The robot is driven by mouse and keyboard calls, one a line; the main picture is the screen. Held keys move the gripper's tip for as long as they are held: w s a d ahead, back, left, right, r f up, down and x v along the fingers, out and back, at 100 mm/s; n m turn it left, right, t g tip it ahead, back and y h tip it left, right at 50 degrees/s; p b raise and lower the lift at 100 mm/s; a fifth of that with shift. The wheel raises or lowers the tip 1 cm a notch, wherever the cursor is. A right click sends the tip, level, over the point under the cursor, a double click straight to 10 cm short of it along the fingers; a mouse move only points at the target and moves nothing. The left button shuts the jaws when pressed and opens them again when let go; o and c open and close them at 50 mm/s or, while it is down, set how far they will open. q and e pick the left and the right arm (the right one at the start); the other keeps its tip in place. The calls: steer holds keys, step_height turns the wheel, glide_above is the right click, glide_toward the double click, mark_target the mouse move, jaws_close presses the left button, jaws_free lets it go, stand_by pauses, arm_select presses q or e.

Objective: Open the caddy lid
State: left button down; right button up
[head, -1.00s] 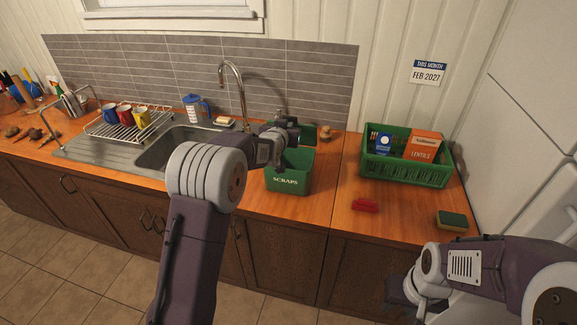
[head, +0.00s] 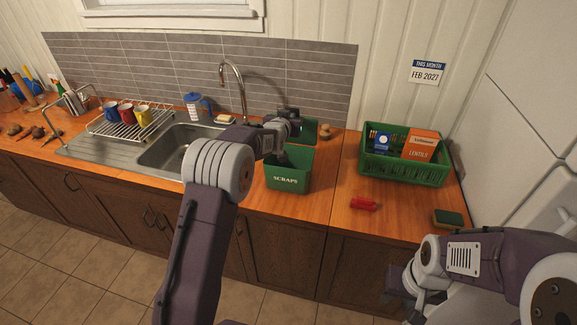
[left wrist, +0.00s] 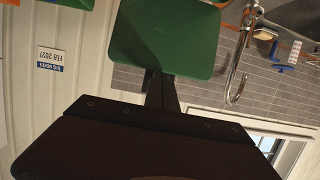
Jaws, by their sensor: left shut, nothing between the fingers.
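The caddy is a green bin (head: 289,180) marked SCRAPS on the counter right of the sink. Its green lid (head: 309,131) stands raised at the back of the bin, partly hidden behind my left wrist. The lid also fills the upper middle of the left wrist view (left wrist: 168,38). My left gripper (head: 284,153) is shut and empty, over the bin opening near the lid; its dark fingers show in the left wrist view (left wrist: 158,90). I cannot tell whether they touch the lid. My right gripper (head: 398,285) is low at the right, partly hidden by its arm.
A green crate (head: 403,178) with boxes stands to the right. A red object (head: 365,203) and a sponge (head: 448,217) lie in front of it. The sink (head: 175,150), tap (head: 240,90) and mug rack (head: 128,122) are to the left.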

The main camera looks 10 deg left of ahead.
mark_target(292, 109)
arm_select(q)
steer(key=w+p, duration=0.1)
steer(key=w+r+p, duration=0.1)
steer(key=w+p, duration=0.1)
steer(key=shift+r, duration=0.2)
steer(key=shift+w, duration=0.35)
steer(key=shift+w+f+p, duration=0.15)
steer(key=shift+w+p, duration=0.15)
steer(key=shift+w+r+p, duration=0.25)
steer(key=shift+w+p, duration=0.05)
steer(key=shift+p, duration=0.25)
steer(key=shift+w+p, duration=0.3)
steer(key=shift+p, duration=0.05)
steer(key=shift+w+p, duration=0.25)
steer(key=shift+p, duration=0.05)
steer(key=shift+w+f, duration=0.2)
steer(key=shift+w, duration=0.15)
